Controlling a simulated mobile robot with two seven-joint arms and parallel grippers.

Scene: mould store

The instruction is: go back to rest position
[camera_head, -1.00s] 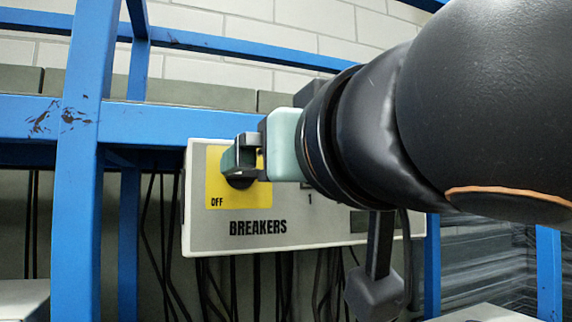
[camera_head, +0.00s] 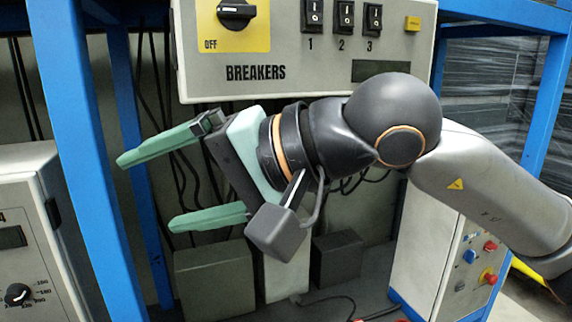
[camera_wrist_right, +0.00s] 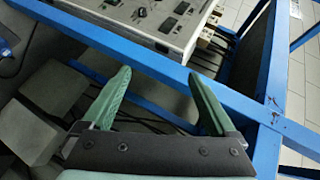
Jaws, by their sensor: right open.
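My right gripper (camera_head: 190,187) is open and empty, its two green fingers spread wide and pointing left in the head view. It hangs below the breaker panel (camera_head: 310,72), apart from it. In the right wrist view the open fingers (camera_wrist_right: 158,100) point toward a blue frame bar with nothing between them. The panel has a black rotary knob (camera_head: 236,14) on a yellow plate marked OFF, and several switches marked 1, 2 and 3 (camera_head: 343,18). My left gripper is not in view.
Blue rack posts (camera_head: 75,150) stand left of my right gripper. A grey control box (camera_head: 35,240) is at the far left. Dark boxes (camera_head: 215,280) stand low behind the gripper, and a white cabinet with buttons (camera_head: 425,250) is at the right. Dark cables hang behind.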

